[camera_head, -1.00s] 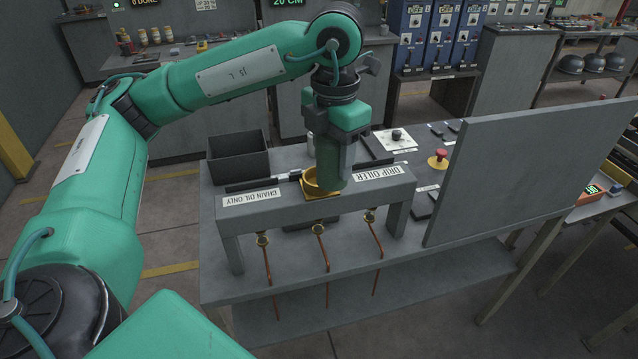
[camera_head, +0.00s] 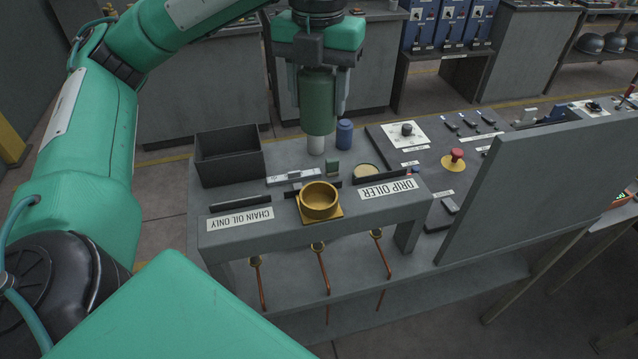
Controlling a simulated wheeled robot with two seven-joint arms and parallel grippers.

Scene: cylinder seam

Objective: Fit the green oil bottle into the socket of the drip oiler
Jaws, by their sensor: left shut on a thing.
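My left gripper (camera_head: 318,98) is shut on the green oil bottle (camera_head: 317,105). It holds the bottle upright, raised above and behind the drip oiler. The oiler's socket is a yellow ring (camera_head: 319,201) on a square yellow plate, on the grey raised stand labelled DRIP OILER (camera_head: 388,190). The ring looks empty. The bottle is clear of it. A pale cylinder (camera_head: 316,145) shows just below the bottle; I cannot tell whether it is part of the bottle or stands behind. My right gripper is not in view.
A dark open box (camera_head: 229,157) stands left of the socket and a blue container (camera_head: 344,133) behind it. A red button (camera_head: 455,157) and switches lie to the right. A large grey panel (camera_head: 545,180) rises at the right. Copper pipes (camera_head: 323,272) hang below the stand.

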